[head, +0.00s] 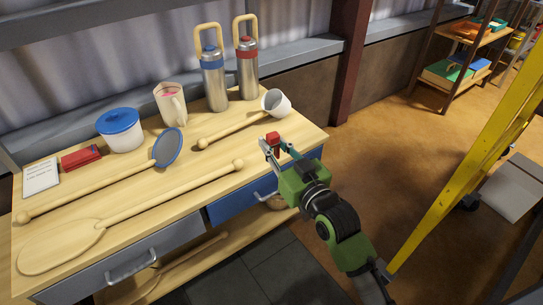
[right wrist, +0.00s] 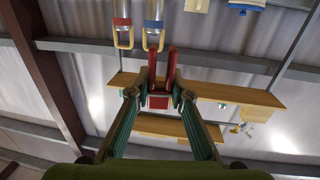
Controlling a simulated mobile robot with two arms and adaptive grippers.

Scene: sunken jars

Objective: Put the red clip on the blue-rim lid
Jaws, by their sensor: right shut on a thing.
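My right gripper (head: 272,148) is shut on the red clip (head: 273,137) and holds it up near the right end of the bench. In the right wrist view the clip (right wrist: 158,101) sits between the fingertips, its two red prongs pointing away from me. A white tub with a blue lid (head: 119,121) stands at the back left of the bench, well left of the gripper. A long-handled round tool with a blue rim (head: 168,147) lies in front of it. My left gripper is not in view.
The wooden bench (head: 200,180) also holds a white-cupped ladle (head: 277,103), a large wooden paddle (head: 65,245), a pitcher (head: 171,104), a blue-banded flask (head: 213,82), a red-banded flask (head: 247,70), a red case (head: 81,157) and a white card (head: 41,178). A yellow ladder (head: 470,150) stands at right.

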